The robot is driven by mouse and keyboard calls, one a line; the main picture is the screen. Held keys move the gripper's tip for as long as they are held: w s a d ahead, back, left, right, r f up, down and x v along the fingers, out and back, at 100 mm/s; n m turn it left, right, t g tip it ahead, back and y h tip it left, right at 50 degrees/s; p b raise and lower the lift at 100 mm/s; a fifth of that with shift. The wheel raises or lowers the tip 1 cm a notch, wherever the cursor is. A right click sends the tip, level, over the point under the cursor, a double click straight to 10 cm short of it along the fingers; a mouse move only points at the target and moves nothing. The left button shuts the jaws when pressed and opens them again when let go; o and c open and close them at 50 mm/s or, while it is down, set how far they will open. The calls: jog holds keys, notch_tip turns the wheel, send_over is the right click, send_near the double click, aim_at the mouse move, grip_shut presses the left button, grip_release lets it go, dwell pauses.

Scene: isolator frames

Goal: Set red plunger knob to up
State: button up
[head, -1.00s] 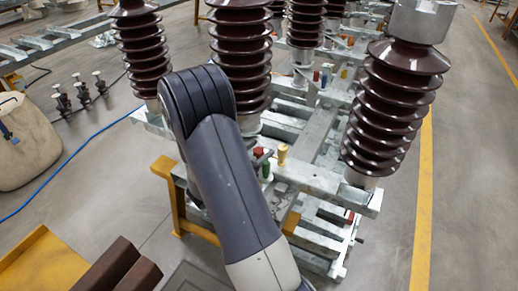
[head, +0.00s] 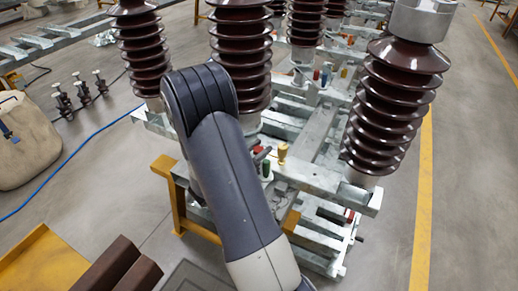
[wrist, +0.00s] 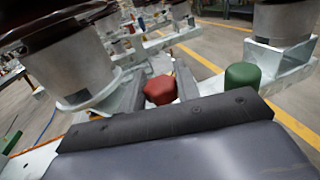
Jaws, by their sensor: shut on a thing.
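The red plunger knob (wrist: 160,90) shows in the middle of the wrist view, its rounded top just beyond the dark bar of my gripper (wrist: 161,87). The gripper's fingers stand on either side of the knob, shut on it. How far up or down its stem sits is hidden. In the head view, my arm covers most of the gripper; only a small dark part of it shows beside the green knob (head: 266,168).
A green knob (wrist: 242,76) stands close to the right of the gripper. A yellow knob (head: 282,153) stands nearby on the galvanized frame (head: 318,178). Large brown ribbed insulators (head: 393,105) rise around the work spot. A yellow support (head: 165,170) stands below left.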

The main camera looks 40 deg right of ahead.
jog(key=shift+r+p, duration=0.55)
jog(key=shift+r, duration=0.6)
grip_shut()
jog(key=o, duration=1.1)
grip_release()
jog(key=shift+f, duration=0.1)
jog(key=shift+o, duration=0.2)
jog(key=s+a+b, duration=0.1)
jog(key=a, duration=0.9)
jog(key=shift+s+a+b, duration=0.2)
jog(key=shift+a+b, duration=0.1)
jog(key=shift+a, duration=0.05)
jog(key=shift+d, duration=0.1)
